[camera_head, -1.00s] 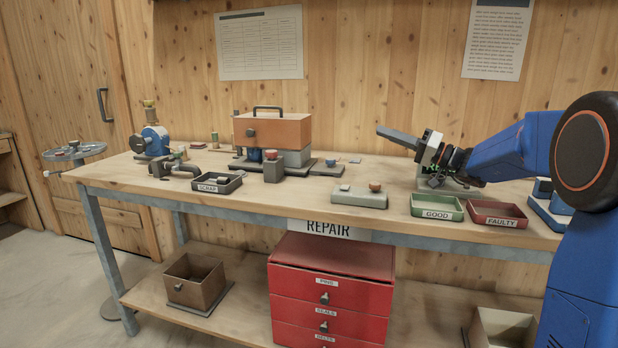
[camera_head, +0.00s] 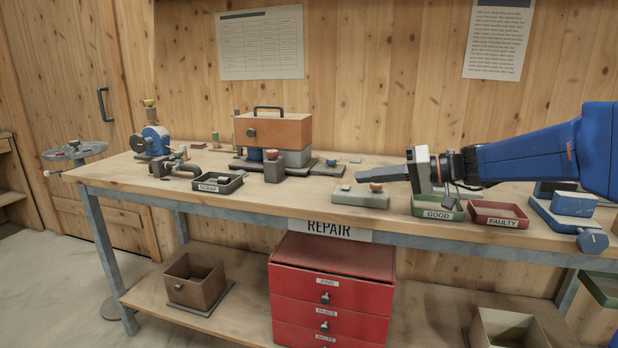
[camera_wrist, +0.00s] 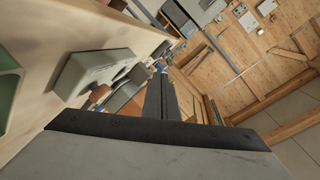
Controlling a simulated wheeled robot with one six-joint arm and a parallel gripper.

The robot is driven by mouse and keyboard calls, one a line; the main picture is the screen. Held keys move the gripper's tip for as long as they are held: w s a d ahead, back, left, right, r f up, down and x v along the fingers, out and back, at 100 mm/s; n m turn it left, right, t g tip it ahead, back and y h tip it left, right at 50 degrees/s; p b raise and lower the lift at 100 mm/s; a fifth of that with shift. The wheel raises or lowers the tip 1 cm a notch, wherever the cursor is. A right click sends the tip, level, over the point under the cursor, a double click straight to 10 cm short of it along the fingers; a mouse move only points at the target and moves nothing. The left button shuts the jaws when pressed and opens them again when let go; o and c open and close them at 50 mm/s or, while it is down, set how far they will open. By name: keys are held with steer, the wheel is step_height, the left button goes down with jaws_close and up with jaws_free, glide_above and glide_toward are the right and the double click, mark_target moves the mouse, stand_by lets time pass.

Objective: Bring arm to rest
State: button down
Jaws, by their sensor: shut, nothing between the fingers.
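My gripper (camera_head: 366,174) is at the right half of the workbench in the head view, pointing left. Its fingers are shut and hold nothing. They appear just above and behind the grey block (camera_head: 347,196) with a small orange-brown knob (camera_head: 376,187). In the wrist view the shut fingers (camera_wrist: 160,97) point away from the camera, with the grey block (camera_wrist: 95,75) to their left. The gripper body appears above the green GOOD tray (camera_head: 437,209). My blue arm reaches in from the right edge.
The red FAULTY tray (camera_head: 498,215) and a blue device (camera_head: 566,212) sit right of the GOOD tray. The dark SCRAP tray (camera_head: 217,183) and an orange-brown box (camera_head: 272,131) with a handle stand to the left. Red drawers (camera_head: 331,290) stand below the bench (camera_head: 290,205).

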steer(key=s+f+g+h, duration=0.25)
steer(key=s+f, duration=0.35)
steer(key=s, duration=0.4)
steer(key=s+d+f+m+t+h, duration=0.1)
steer(key=s+d+f+h, duration=0.5)
steer(key=s, duration=0.5)
steer(key=s+d+f+m+t+h, duration=0.1)
steer(key=s+d+f+m+h, duration=0.1)
steer(key=s+d+f+h, duration=0.3)
steer(key=s+d+f, duration=0.3)
steer(key=s+f, duration=0.2)
steer(key=s, duration=0.2)
steer(key=shift+d+h, duration=0.15)
steer(key=shift+h, duration=0.2)
